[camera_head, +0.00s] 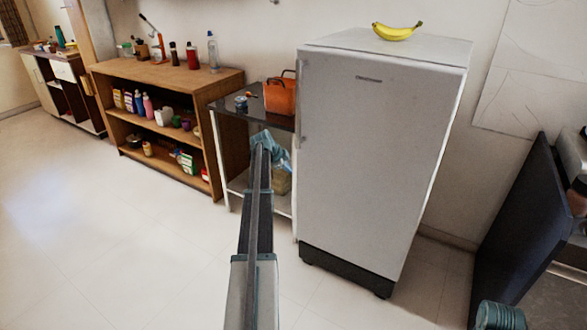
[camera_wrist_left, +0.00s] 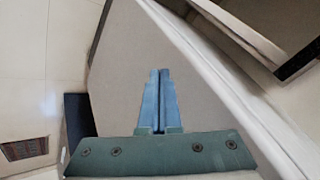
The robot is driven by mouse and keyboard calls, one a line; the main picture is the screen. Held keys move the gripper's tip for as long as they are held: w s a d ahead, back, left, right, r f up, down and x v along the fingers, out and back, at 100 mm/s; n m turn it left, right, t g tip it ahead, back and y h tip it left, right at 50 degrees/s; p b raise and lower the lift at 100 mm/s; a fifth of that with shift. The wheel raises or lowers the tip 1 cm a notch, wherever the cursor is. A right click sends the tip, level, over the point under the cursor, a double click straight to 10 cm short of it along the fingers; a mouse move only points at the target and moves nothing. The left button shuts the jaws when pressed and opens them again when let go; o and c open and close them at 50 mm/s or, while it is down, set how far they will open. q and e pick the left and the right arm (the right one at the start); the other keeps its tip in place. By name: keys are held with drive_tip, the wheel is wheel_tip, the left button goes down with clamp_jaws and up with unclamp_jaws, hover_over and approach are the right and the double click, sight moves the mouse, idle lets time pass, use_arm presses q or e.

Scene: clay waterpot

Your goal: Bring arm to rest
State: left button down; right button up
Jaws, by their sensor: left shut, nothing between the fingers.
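My left arm reaches up the middle of the head view, and its blue gripper (camera_head: 270,140) is in front of the small side table, left of the fridge. In the left wrist view the two blue fingers (camera_wrist_left: 159,97) lie together, with nothing between them. My right gripper is not in view.
A white fridge (camera_head: 370,150) with a banana (camera_head: 397,31) on top stands close right of the gripper. A wooden shelf (camera_head: 165,78) with bottles and boxes is at left. A dark panel (camera_head: 520,225) stands at right. The floor at left is clear.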

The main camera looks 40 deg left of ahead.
use_arm(q)
drive_tip(key=s+r+p, duration=0.1)
drive_tip(key=r, duration=0.1)
drive_tip(key=s+a+r+p, duration=0.1)
drive_tip(key=s+r+p, duration=0.1)
drive_tip(key=shift+a+r, duration=0.1)
drive_tip(key=shift+a, duration=0.05)
drive_tip(key=w+d+f+n+g+h, duration=0.1)
drive_tip(key=d+f+g, duration=0.1)
drive_tip(key=d, duration=1.9)
drive_tip(key=d+f+g+h, duration=0.1)
drive_tip(key=d+g, duration=0.1)
drive_tip(key=d, duration=1.8)
drive_tip(key=s+d+n+g, duration=0.1)
drive_tip(key=s+d, duration=0.3)
drive_tip(key=d, duration=0.4)
drive_tip(key=s+d+g, duration=0.1)
drive_tip(key=s+d, duration=0.3)
drive_tip(key=d, duration=0.4)
drive_tip(key=s+d+f+n+g+y, duration=0.1)
drive_tip(key=s+d+n+y, duration=0.15)
drive_tip(key=s+d, duration=1.2)
wheel_tip(320, 180, up, 14)
drive_tip(key=s+a+p, duration=0.1)
drive_tip(key=p, duration=1.2)
drive_tip(key=shift+s+a+f+p, duration=0.15)
drive_tip(key=shift+s+a+p, duration=0.15)
drive_tip(key=shift+s+p, duration=0.1)
